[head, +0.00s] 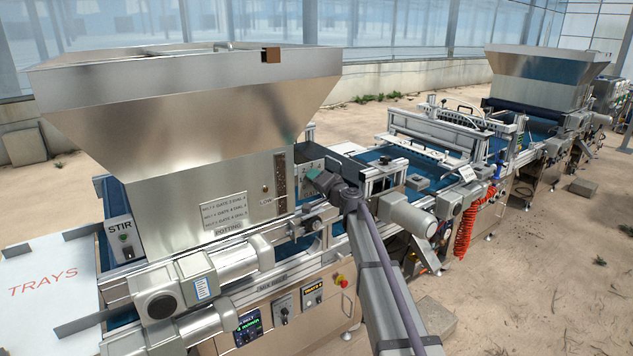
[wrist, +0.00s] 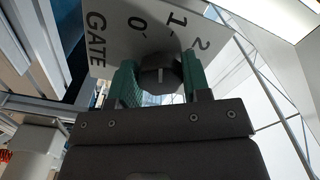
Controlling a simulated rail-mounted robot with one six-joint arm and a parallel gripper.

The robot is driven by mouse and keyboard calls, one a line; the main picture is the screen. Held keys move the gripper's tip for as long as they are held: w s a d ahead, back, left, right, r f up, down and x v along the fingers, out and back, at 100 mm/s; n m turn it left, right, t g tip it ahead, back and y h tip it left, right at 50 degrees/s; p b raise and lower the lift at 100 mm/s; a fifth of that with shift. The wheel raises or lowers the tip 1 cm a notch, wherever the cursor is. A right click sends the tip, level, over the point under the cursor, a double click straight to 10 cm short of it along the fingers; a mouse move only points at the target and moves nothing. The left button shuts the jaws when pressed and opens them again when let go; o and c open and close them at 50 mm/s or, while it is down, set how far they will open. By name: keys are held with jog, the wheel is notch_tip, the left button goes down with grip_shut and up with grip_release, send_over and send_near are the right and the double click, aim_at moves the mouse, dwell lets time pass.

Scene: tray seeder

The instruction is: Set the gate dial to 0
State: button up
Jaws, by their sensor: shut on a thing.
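The gate dial's dark round knob (wrist: 160,76) sits between the two green fingers of my gripper (wrist: 161,88) in the wrist view. My gripper is shut on the knob. A short white mark on the knob points up in the picture, roughly between the 0 and the 1; its exact setting is hard to tell. The pale dial plate (wrist: 110,30) behind it reads GATE, 0, 1 and 2. In the head view my gripper (head: 318,182) is at the right side of the potting hopper (head: 205,110), and the knob is hidden there.
The blue conveyor (head: 385,158) with its metal frames runs back to the right. A white TRAYS table (head: 50,285) is at the left. Motors (head: 165,290) and a control panel with a red stop button (head: 341,281) stand in front of the hopper.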

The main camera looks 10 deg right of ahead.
jog(key=n, duration=0.5)
jog(key=shift+n, duration=0.3)
dwell(0.4)
jog(key=o, duration=0.9)
jog(key=v, duration=1.1)
jog(key=shift+w, duration=0.1)
